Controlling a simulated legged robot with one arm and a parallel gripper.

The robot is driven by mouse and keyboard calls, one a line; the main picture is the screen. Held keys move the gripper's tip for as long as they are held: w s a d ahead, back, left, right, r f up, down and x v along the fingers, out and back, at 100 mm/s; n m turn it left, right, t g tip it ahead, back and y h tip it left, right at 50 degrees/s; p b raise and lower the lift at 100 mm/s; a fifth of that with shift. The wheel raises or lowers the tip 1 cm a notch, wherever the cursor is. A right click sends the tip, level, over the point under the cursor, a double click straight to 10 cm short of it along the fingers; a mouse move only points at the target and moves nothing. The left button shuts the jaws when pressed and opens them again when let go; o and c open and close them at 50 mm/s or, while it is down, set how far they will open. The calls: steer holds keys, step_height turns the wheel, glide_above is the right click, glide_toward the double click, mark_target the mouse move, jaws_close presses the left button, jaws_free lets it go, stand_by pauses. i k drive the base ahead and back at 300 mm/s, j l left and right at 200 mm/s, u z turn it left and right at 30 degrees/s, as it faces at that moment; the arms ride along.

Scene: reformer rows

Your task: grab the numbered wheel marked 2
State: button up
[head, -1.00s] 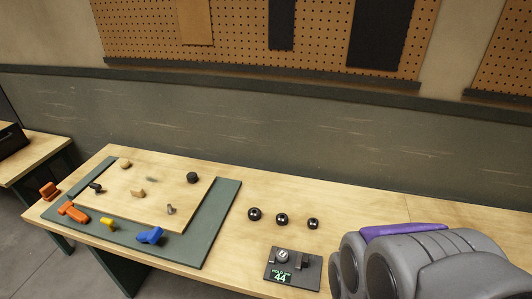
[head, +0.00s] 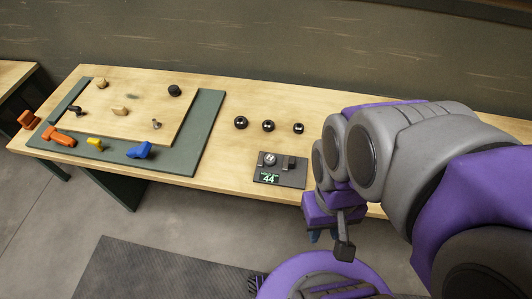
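Three small dark round pieces with pale marks stand in a row on the wooden bench: a left one (head: 241,122), a middle one (head: 268,126) and a right one (head: 299,128). They look like the wheels, but their marks are too small to read, so I cannot tell which is 2. My gripper (head: 329,240) hangs in front of the bench's front edge, below and right of the row and apart from it. Part of it is hidden by my arm, and its opening is unclear. I see nothing held in it.
A dark device (head: 280,170) with a knob and a green display reading 44 sits in front of the row. A green mat (head: 207,120) with a wooden board (head: 140,88) bears several small parts at left.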

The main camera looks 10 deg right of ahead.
mark_target(269, 158)
steer(key=z, duration=0.95)
steer(key=j+z, duration=0.45)
steer(key=k+j+z, duration=0.15)
steer(key=z, duration=0.25)
steer(key=k+j+z, duration=0.2)
steer(key=j+z, duration=0.25)
steer(key=k+j, duration=0.4)
